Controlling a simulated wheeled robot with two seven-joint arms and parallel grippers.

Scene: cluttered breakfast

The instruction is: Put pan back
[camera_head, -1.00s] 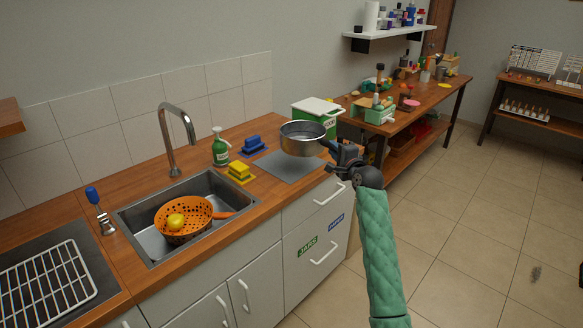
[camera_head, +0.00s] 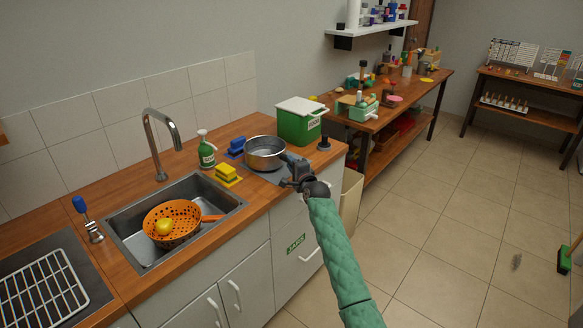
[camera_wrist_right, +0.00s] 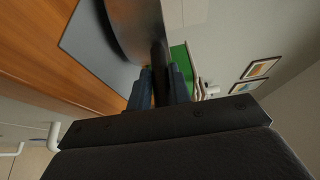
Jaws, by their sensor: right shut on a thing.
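The pan (camera_head: 265,160) is a round steel pan, roughly level, over the grey mat (camera_head: 268,178) on the wooden counter right of the sink. I cannot tell whether its base touches the mat. My right gripper (camera_head: 294,172) is shut on the pan's handle at the counter's front side. In the right wrist view the dark handle (camera_wrist_right: 160,72) runs between the fingers (camera_wrist_right: 160,88), and the pan's side (camera_wrist_right: 128,25) shows above the grey mat (camera_wrist_right: 88,42). My left gripper is not in view.
A green box with a white lid (camera_head: 300,125) stands behind the pan. The sink (camera_head: 135,222) holds an orange colander (camera_head: 172,232). A dark round-based item (camera_head: 323,143) stands right.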

